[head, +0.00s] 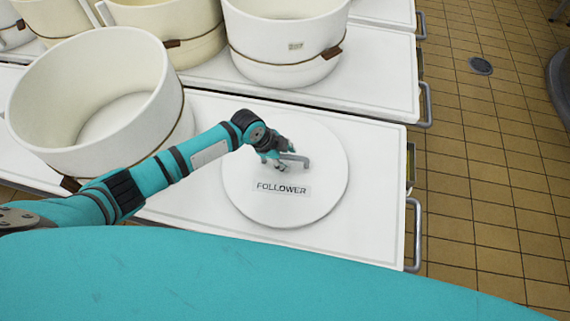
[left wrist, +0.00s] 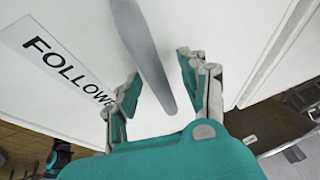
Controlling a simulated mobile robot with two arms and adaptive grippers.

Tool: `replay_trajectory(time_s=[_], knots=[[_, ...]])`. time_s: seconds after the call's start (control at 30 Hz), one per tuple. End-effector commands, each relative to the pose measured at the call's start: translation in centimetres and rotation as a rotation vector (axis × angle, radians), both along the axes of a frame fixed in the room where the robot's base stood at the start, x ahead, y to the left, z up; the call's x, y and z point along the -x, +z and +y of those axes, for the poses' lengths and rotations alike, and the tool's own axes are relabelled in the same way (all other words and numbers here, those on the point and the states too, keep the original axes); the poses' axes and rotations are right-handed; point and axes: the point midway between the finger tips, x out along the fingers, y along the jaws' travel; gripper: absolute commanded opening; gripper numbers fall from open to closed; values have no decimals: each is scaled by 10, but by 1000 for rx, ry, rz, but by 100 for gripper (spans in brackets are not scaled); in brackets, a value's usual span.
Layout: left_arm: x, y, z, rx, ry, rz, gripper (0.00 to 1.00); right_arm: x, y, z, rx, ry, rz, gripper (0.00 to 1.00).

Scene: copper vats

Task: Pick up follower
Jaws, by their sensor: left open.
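The follower (head: 315,203) is a flat round white disc with a "FOLLOWER" label, lying on a white table in the head view. It also fills much of the left wrist view (left wrist: 88,38). A grey bar handle (head: 296,158) stands on its top. My left gripper (head: 275,160) is over the disc at the handle and partly hides it. In the left wrist view the open fingers (left wrist: 158,75) stand either side of the handle (left wrist: 140,42), with gaps showing. Whether the fingertips touch the disc is unclear. My right gripper is not in view.
A large cream round vat (head: 95,100) stands left of the follower, close to my left arm. More vats (head: 285,45) stand on white tables behind. The white table (head: 375,160) has a metal rail (head: 417,235) at its right edge. Tiled floor (head: 480,180) lies open to the right.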

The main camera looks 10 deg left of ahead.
Motion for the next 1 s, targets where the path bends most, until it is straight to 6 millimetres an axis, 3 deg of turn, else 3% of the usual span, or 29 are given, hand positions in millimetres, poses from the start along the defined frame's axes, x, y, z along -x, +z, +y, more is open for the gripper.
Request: replay_trajectory(time_s=[0.5,0.83,1.0], knots=[[0,-4,0,0,0,1,43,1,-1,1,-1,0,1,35],[0,-4,0,0,0,1,0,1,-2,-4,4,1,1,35],[1,-4,0,0,0,1,0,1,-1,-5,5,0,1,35]])
